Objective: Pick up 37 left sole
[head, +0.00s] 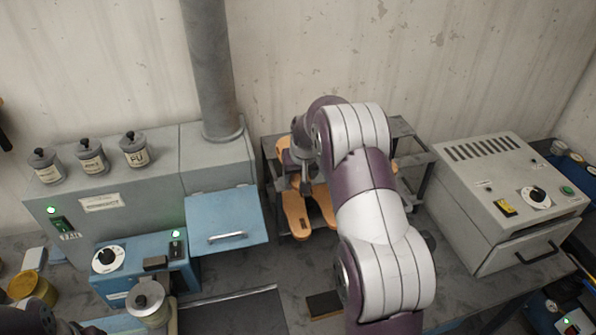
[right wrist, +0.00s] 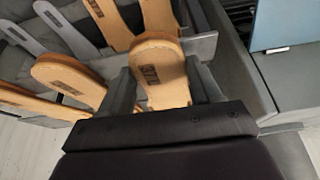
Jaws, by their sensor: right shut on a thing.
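My right gripper (right wrist: 163,84) is shut on a tan sole (right wrist: 158,68) whose dark stamp looks like 37L in the right wrist view. The fingers stand on either side of the sole, near its rounded end. In the head view the right gripper (head: 305,184) points down over the rack, and my arm hides much of it. Tan soles (head: 296,214) show just below the gripper there. I cannot tell whether the held sole is clear of the rack. My left gripper is not in view; only part of the left arm shows at the lower left.
The grey metal rack (head: 428,156) holds several other tan soles (right wrist: 70,78) and grey ones close beside the gripper. A grey machine with a blue lid (head: 226,216) stands left of the rack. A grey box with a dial (head: 510,200) stands to the right.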

